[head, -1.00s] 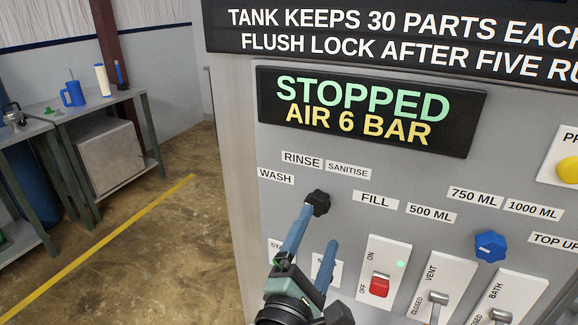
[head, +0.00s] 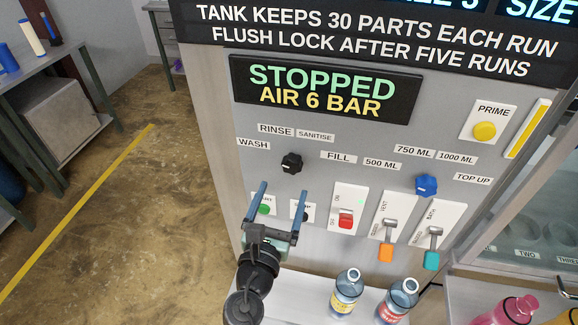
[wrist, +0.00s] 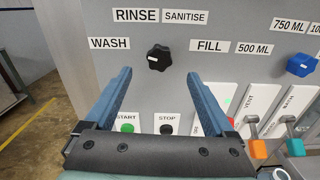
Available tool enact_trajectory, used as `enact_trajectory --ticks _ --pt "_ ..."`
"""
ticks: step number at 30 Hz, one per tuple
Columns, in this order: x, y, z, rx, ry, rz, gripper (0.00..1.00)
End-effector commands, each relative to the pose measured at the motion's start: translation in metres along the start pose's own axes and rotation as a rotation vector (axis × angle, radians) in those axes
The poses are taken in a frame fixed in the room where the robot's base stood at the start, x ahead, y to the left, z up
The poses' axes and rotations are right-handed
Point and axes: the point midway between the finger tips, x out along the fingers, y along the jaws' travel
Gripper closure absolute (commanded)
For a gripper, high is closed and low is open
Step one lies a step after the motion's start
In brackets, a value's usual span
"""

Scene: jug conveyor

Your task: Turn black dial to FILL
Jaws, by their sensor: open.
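The black dial (head: 291,162) is a lobed knob on the grey panel. Labels WASH, RINSE, SANITISE and FILL (head: 339,156) are spread around it, with FILL to its right. In the wrist view the black dial (wrist: 159,58) stands beyond and between my fingertips, with a small white mark on its upper left side. My gripper (head: 283,187) is open and empty, just below and in front of the dial. It also shows in the wrist view (wrist: 159,74), one blue finger on each side. I see no contact with the dial.
A blue dial (head: 426,185) sits to the right. Below are a green START button (head: 264,209), a red switch (head: 345,220), an orange lever (head: 386,252) and a teal lever (head: 432,259). Two bottles (head: 345,291) (head: 399,301) stand on a ledge under the panel.

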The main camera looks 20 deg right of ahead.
Motion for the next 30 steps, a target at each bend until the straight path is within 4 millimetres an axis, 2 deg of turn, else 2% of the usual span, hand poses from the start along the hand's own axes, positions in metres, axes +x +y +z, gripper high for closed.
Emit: enact_trajectory --ticks 1,6,12,18,26,30 --pt "0.012 0.0 0.003 -0.001 -0.003 -0.001 0.11" --pt "0.043 0.0 0.002 0.0 -0.002 0.0 0.11" --pt "0.068 0.001 0.001 0.002 -0.001 0.001 0.11" --pt "0.077 0.0 0.001 0.001 0.0 0.001 0.11" --pt "0.077 0.0 0.001 0.002 0.0 0.001 0.11" --pt "0.077 0.0 0.0 0.002 0.0 0.001 0.36"
